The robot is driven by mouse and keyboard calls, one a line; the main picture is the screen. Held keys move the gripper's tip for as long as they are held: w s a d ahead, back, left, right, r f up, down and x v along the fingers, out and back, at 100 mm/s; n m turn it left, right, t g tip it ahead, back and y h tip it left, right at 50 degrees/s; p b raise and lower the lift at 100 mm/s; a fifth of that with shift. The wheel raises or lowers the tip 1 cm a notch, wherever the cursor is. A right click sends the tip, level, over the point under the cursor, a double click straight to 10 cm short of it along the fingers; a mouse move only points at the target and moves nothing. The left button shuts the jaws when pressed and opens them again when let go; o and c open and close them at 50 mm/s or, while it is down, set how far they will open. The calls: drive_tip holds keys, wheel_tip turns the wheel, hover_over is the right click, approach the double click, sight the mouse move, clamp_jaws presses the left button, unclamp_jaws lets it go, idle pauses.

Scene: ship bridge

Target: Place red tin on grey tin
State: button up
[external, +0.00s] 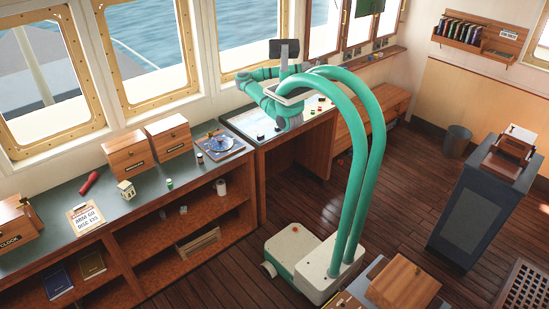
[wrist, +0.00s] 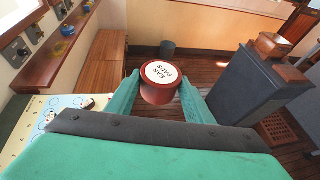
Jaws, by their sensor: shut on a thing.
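The red tin (wrist: 157,97) shows in the wrist view, with a white lid label reading "EAR PADS". My gripper (wrist: 160,84) is shut on it, one green finger on each side, and the tin is held up in the air. In the external view my arm is bent over the chart table, and the tin cannot be made out there. I cannot tell for sure which tin is grey. A small dark tin with a pale top (external: 260,136) stands on the chart table's near side. Small round items also show at the left of the wrist view.
The chart table (external: 236,120) carries several small items. A long counter (external: 145,190) to its left holds wooden boxes, a clipboard and a mug (external: 221,187).

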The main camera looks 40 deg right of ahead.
drive_tip(key=s+d+r+m+g, duration=0.1)
drive_tip(key=s+d+r, duration=0.3)
drive_tip(key=s+r, duration=0.25)
drive_tip(key=s+d+r+m+g, duration=0.1)
drive_tip(key=s+d+r, duration=0.35)
drive_tip(key=s, duration=0.25)
drive_tip(key=w+d+f+n+t, duration=0.75)
drive_tip(key=w+d+f, duration=0.2)
drive_tip(key=f, duration=0.25)
drive_tip(key=w+a+f+n+t+y, duration=0.2)
drive_tip(key=w+a+f+n+t, duration=0.1)
drive_tip(key=w+f, duration=0.4)
drive_tip(key=w+a+f+n+t+y, duration=0.25)
drive_tip(key=w+f+t, duration=0.2)
drive_tip(key=f, duration=0.35)
drive_tip(key=w+a+n+t+y, duration=0.2)
drive_tip(key=w+a+n+y, duration=0.15)
drive_tip(key=w+a, duration=1.05)
drive_tip(key=w+a+r+n+t+y, duration=0.1)
drive_tip(key=w+a+n+y, duration=0.2)
drive_tip(key=a, duration=0.9)
drive_tip(key=w+a+r+n+y, duration=0.1)
drive_tip(key=w+a+n+y, duration=0.15)
drive_tip(key=a, duration=0.85)
drive_tip(key=shift+w+a+f, duration=0.1)
drive_tip(key=shift+w+f, duration=0.05)
drive_tip(key=shift+f, duration=1.85)
drive_tip(key=shift+w+f, duration=0.15)
drive_tip(key=shift+f, duration=1.85)
